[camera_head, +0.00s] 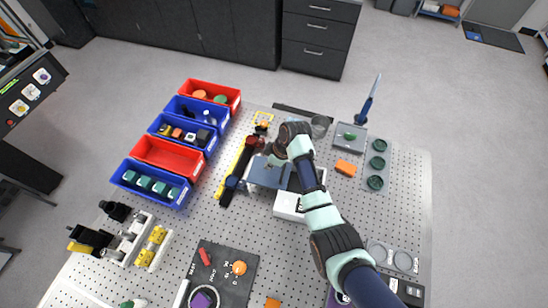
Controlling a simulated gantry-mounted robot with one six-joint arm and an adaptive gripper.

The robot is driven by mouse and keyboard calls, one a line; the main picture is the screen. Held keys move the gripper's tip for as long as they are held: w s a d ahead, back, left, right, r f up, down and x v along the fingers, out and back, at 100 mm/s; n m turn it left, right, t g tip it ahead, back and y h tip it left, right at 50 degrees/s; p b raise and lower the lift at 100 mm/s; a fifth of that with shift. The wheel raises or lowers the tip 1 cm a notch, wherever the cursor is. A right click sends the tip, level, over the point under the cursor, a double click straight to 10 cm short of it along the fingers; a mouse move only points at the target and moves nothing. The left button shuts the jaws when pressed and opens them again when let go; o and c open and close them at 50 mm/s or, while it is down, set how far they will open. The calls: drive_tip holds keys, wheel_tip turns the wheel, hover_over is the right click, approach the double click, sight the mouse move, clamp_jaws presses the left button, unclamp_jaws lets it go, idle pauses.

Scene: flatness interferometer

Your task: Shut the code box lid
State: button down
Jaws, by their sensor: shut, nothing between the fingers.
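The code box (287,207) is a white box in the middle of the pegboard table, partly covered by my arm. Its lid (266,174) looks like a grey-blue panel raised at the box's far left side, so the lid appears open. My gripper (272,160) is at the upper edge of the lid, pointing down and left. It is shut and holds nothing. Its fingertips are small and partly hidden, so I cannot tell whether they touch the lid.
A dark red and black tool (241,168) lies left of the lid. Red and blue bins (166,157) line the table's left side. A grey tray (348,137) with a green item and an orange block (345,168) are to the right.

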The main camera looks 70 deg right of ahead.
drive_tip(key=shift+s+d+f+p, duration=0.1)
drive_tip(key=shift+s+d+p, duration=0.1)
drive_tip(key=shift+s, duration=0.75)
drive_tip(key=shift+s+d+f+p, duration=0.1)
drive_tip(key=shift+s+p, duration=0.1)
drive_tip(key=shift+s, duration=0.75)
drive_tip(key=shift+s, duration=0.1)
